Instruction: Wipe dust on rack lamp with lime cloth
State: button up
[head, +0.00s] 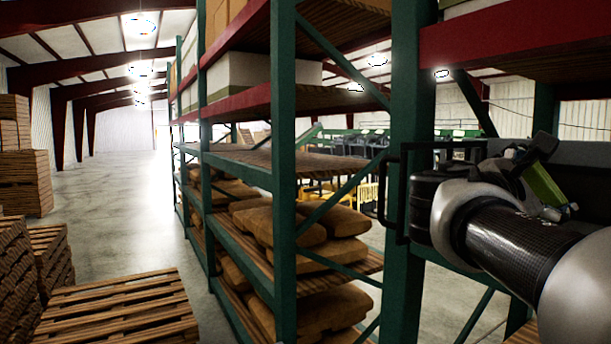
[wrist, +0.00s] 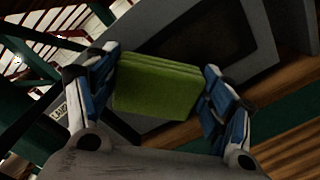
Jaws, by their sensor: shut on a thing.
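My gripper (wrist: 163,78) is shut on the lime cloth (wrist: 155,92), a folded green pad held between the blue-lined fingers. In the head view my gripper (head: 538,165) is at the right, in a rack bay, with the cloth (head: 544,186) showing as a green strip. Behind the cloth in the wrist view is a grey slab-like body with a dark recessed panel (wrist: 205,40). It may be the rack lamp, but I cannot tell for sure. I cannot tell whether the cloth touches it. No dust can be made out.
A green rack upright (head: 411,120) and a red beam (head: 520,40) stand close to my arm. Shelves to the left hold brown sacks (head: 315,225) and boxes. Wooden pallets (head: 120,305) lie at lower left. The aisle floor (head: 120,210) is clear farther back.

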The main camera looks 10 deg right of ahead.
jog(key=shift+w+d, duration=0.3)
jog(key=shift+d, duration=0.35)
jog(key=shift+s, duration=0.1)
